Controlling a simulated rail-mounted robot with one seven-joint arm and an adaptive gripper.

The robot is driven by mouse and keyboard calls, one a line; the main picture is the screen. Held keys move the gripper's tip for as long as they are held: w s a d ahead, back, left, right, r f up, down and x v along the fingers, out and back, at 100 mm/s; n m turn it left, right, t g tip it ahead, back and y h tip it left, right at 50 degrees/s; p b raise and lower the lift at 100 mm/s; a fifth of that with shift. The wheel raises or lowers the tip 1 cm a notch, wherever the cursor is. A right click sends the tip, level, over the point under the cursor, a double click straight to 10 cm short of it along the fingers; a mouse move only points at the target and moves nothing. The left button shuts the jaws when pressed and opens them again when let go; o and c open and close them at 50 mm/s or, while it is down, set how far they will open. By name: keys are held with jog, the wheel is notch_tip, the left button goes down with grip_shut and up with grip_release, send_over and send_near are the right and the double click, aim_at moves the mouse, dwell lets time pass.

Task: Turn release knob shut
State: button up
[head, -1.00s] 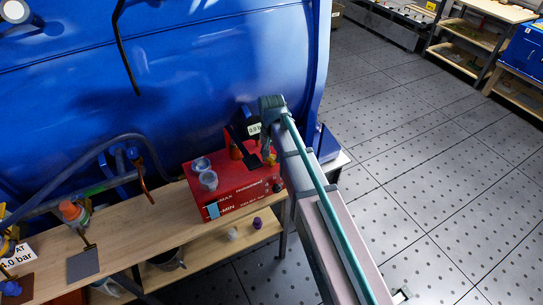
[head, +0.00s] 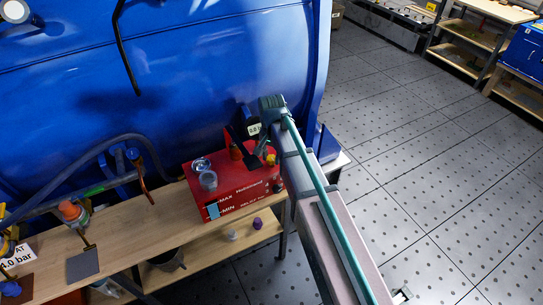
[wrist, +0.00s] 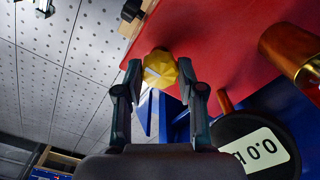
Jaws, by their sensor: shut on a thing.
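The release knob (wrist: 160,69) is yellow and faceted, with a pale mark on its face. It sits at the edge of a red surface in the wrist view. My gripper (wrist: 160,78) has one fingertip on each side of it and is shut on it. In the head view the yellow knob (head: 271,159) shows small at the upper right of the red box (head: 233,200), beside my arm. My fingers are mostly hidden there by the arm.
A round dark gauge (wrist: 255,150) reading 0.0 is close at the right of my gripper. A copper-coloured cylinder (wrist: 290,52) stands above it. The blue tank (head: 200,80) rises behind the wooden shelf (head: 140,222). Open floor (head: 420,150) is on the right.

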aim_at(272, 158)
jog(key=o, duration=1.1)
jog(key=shift+o, duration=0.2)
notch_tip(272, 158, up, 12)
